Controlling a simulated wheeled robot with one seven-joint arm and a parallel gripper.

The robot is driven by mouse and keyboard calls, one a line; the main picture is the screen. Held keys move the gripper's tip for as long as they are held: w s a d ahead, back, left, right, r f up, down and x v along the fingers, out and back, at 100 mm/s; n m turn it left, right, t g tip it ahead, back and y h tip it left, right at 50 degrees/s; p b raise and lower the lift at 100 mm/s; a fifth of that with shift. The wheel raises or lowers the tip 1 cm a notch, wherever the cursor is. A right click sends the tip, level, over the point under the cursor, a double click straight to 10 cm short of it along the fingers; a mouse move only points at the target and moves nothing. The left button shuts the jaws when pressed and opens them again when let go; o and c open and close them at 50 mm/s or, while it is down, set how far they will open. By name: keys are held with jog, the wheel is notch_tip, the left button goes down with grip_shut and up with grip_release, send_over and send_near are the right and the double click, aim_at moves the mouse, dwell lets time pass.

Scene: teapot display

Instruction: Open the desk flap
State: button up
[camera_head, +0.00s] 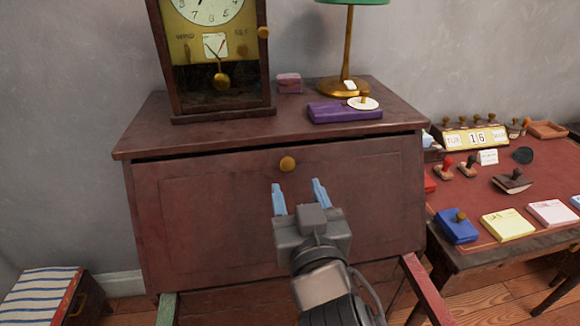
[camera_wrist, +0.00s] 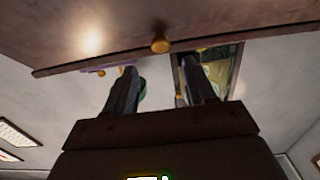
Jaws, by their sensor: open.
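The desk flap (camera_head: 230,215) is a reddish-brown wooden front panel below the desk top, and it stands upright and closed. A round brass knob (camera_head: 288,164) sits near the middle of its upper edge. My gripper (camera_head: 299,187) has two light-blue fingers, spread apart and empty, in front of the flap just below the knob in the head view. In the wrist view the knob (camera_wrist: 161,44) shows beyond and between the fingertips (camera_wrist: 161,76), with the flap (camera_wrist: 210,20) across the top. The fingers look apart from the knob.
On the desk top (camera_head: 150,130) stand a pendulum clock (camera_head: 180,75), a green-shaded lamp (camera_head: 349,50), a purple box (camera_head: 335,113) and a small pink box (camera_head: 289,83). A red-topped table (camera_head: 460,195) with stamps and notepads stands at right. A striped stool (camera_head: 40,290) is at lower left.

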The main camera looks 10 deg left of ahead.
aim_at(289, 164)
jog(key=p+x, duration=0.1)
jog(key=x, duration=0.6)
jog(key=shift+w+a, duration=0.1)
jog(key=shift+w, duration=0.2)
grip_shut()
dwell(0.4)
